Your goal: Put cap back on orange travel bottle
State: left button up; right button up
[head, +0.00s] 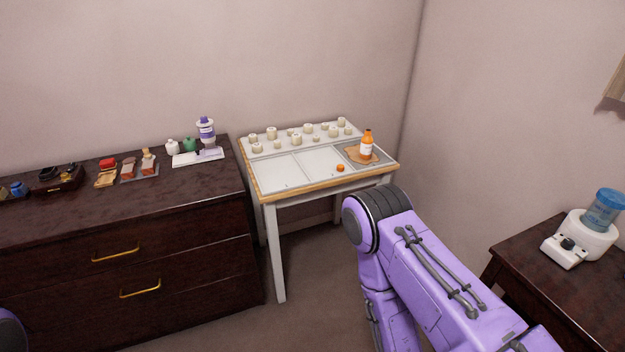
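An orange travel bottle (367,143) with a white label stands upright on a brown mat (353,156) at the right of a small white-topped table (262,186). Its top is narrow and orange; the view is too small to show the neck in detail. A small orange cap (340,168) lies on the table top near the front edge, left of and nearer than the bottle, apart from it. My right arm comes in at the lower right, below the table, but its gripper is out of view. My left gripper is also out of view.
Several cream jars (308,128) line the back of the table. A dark dresser (200,240) on the left holds a purple-and-white bottle (206,130) and small items. A dark side table (540,290) at right holds a white device with a blue container (603,209).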

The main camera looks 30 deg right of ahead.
aim_at(366, 142)
jog(key=z, duration=0.6)
jog(key=i, duration=0.85)
jog(key=u, duration=0.35)
